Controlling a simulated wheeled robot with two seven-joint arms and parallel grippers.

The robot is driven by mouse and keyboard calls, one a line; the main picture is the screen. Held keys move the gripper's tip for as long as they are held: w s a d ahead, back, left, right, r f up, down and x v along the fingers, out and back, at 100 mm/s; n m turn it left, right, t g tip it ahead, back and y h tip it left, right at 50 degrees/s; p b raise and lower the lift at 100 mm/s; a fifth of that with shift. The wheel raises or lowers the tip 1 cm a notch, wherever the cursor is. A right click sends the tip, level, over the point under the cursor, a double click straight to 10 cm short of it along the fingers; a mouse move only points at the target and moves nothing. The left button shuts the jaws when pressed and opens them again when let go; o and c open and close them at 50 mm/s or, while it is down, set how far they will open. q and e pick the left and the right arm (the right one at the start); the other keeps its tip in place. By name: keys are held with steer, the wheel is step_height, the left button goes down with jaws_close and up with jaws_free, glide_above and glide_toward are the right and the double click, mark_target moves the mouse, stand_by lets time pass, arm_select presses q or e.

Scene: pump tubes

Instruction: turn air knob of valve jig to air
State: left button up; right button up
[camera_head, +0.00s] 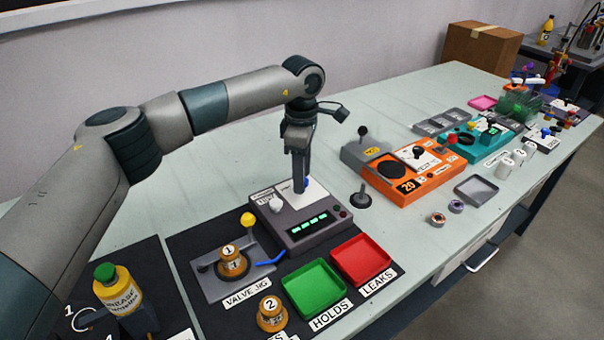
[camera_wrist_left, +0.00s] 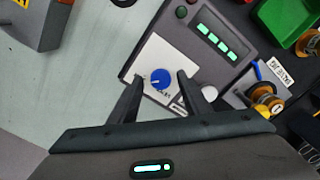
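The valve jig's grey control box (camera_head: 312,222) stands on the dark mat, with a row of green lit displays on its front. A blue air knob (camera_wrist_left: 160,79) sits on a white plate on the box's top. A white knob (camera_head: 276,205) is to its left in the head view. My left gripper (camera_head: 302,186) points down over the blue knob. In the left wrist view its two fingers (camera_wrist_left: 158,88) stand apart on either side of the knob, with gaps visible. In the head view the fingers hide most of the knob. My right gripper is not in view.
A jig plate with brass part 1 (camera_head: 233,262) and a yellow ball knob (camera_head: 248,220) is beside the box. A green tray (camera_head: 314,290) and a red tray (camera_head: 361,260) are in front. An orange unit (camera_head: 412,180) stands to the right.

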arm_select(q)
steer(key=shift+r, duration=0.1)
stand_by(0.3)
steer(key=shift+r, duration=0.65)
step_height(320, 180, up, 16)
steer(key=shift+b, duration=0.45)
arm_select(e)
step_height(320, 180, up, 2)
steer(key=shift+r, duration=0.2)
arm_select(q)
steer(key=shift+f, duration=0.1)
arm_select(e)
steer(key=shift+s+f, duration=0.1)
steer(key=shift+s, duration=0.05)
